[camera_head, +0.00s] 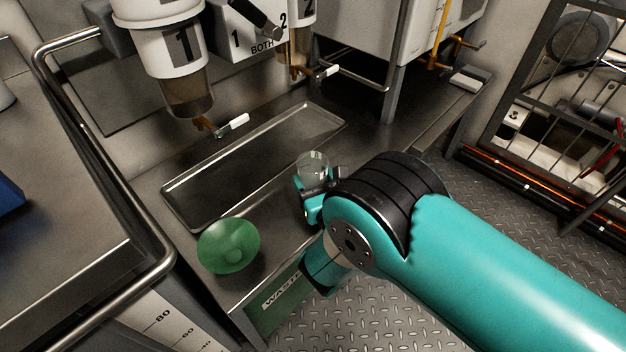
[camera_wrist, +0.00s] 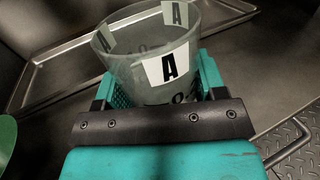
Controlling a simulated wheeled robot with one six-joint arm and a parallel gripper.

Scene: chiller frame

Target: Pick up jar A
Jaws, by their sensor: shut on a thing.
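Jar A is a clear, open-topped jar (camera_wrist: 133,67) with white labels marked with a black A. My gripper (camera_wrist: 155,95) is shut around it, with one teal finger on each side. In the head view the jar (camera_head: 313,165) shows at the end of my arm, near the front edge of the metal bench, and its lower part is hidden by my gripper (camera_head: 315,198). The jar looks upright. I cannot tell whether its base touches the bench.
A shallow metal tray (camera_head: 176,193) lies behind the jar. A green funnel-like bowl (camera_head: 229,246) sits to the left. Dispenser 1 (camera_head: 170,50) and dispenser 2 (camera_head: 296,45) hang above the tray with white-handled taps. A metal rail (camera_head: 107,160) runs along the left.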

